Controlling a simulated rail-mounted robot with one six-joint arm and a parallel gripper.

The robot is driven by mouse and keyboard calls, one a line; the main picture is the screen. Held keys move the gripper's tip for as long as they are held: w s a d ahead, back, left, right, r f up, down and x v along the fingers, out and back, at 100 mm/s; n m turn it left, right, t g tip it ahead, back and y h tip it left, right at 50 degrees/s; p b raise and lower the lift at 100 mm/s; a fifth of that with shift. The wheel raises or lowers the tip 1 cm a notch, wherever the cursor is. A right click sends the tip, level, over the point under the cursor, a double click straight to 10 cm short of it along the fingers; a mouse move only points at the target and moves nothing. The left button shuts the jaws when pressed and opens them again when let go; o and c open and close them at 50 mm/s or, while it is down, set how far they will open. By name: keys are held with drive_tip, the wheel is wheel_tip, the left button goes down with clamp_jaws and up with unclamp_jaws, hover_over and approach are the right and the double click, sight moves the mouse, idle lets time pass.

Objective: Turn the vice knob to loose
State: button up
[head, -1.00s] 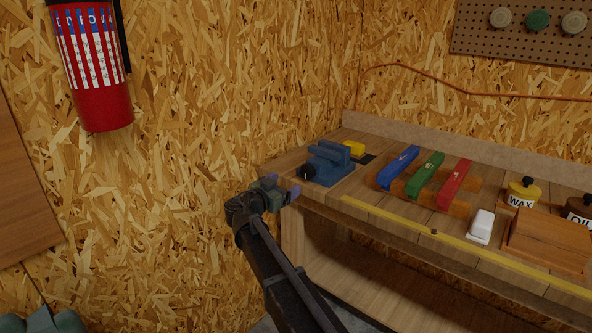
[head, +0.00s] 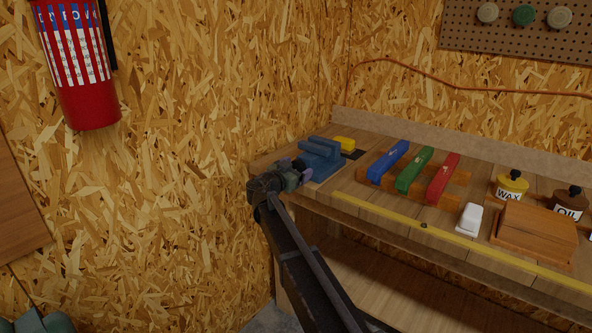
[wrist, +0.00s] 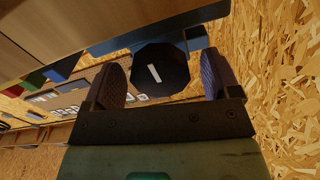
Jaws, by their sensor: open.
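The blue vice (head: 322,158) sits on the far left corner of the bench. Its black knob (wrist: 160,69), many-sided with a white mark on its face, shows in the wrist view. My gripper (head: 292,166) is at the front of the vice in the head view and hides the knob there. In the wrist view my gripper (wrist: 166,82) is open, with one finger on each side of the knob. The white mark lies aslant.
A yellow strip (head: 440,231) runs along the bench's front. The OSB wall (head: 190,170) is close on the left.

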drive_tip(key=c, duration=0.9)
